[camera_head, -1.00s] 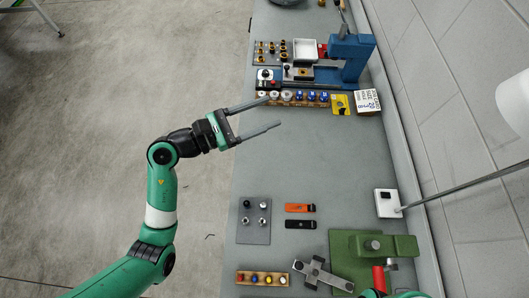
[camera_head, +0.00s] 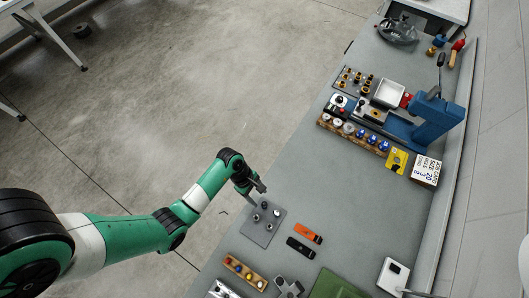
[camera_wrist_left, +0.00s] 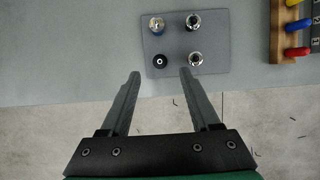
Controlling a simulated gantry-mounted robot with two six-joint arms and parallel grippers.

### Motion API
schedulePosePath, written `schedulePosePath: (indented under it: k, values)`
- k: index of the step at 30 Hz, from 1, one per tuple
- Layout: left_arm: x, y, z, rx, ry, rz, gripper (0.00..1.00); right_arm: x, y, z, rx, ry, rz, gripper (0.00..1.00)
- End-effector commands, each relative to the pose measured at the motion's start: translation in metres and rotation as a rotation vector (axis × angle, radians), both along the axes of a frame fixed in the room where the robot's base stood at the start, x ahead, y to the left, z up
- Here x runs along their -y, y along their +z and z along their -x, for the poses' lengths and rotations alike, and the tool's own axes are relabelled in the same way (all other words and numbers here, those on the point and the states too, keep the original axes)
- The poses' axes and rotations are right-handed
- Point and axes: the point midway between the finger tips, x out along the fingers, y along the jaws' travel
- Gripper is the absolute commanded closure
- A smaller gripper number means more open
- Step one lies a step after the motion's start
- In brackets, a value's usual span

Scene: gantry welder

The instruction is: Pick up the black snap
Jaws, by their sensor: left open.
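The black snap (camera_wrist_left: 159,61) is a small round black piece with a light centre. It stands on a grey plate (camera_wrist_left: 176,44) with several metal-topped pieces, at the plate's corner nearest the table edge. In the head view the grey plate (camera_head: 262,236) lies near the table's left edge, and the black snap (camera_head: 265,204) seems to be its uppermost piece, close to my gripper. My left gripper (camera_wrist_left: 160,74) is open and empty. Its fingertips point at the plate, and the black snap shows just beyond the gap between them. My right gripper is not in view.
An orange flat piece (camera_head: 308,233) and a black flat piece (camera_head: 300,247) lie right of the plate. A wooden rack with coloured knobs (camera_head: 245,273) stands below it. A blue machine (camera_head: 437,122) stands farther up.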

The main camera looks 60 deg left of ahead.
Motion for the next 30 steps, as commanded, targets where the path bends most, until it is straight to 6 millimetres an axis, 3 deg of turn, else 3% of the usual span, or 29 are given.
schedulePosePath:
  k: [3,11,19,30]
  values:
    - [0.002,-0.006,-0.001,-0.001,0.0,0.0,0.37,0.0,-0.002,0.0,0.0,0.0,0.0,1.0]
    - [0.015,-0.045,-0.006,0.0,-0.001,0.0,0.37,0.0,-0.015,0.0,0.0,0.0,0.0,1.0]
    - [0.016,-0.048,-0.007,0.002,0.001,0.0,0.37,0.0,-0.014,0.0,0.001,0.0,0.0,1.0]
    - [0.016,-0.048,-0.007,0.002,0.001,0.0,1.0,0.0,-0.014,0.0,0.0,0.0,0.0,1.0]
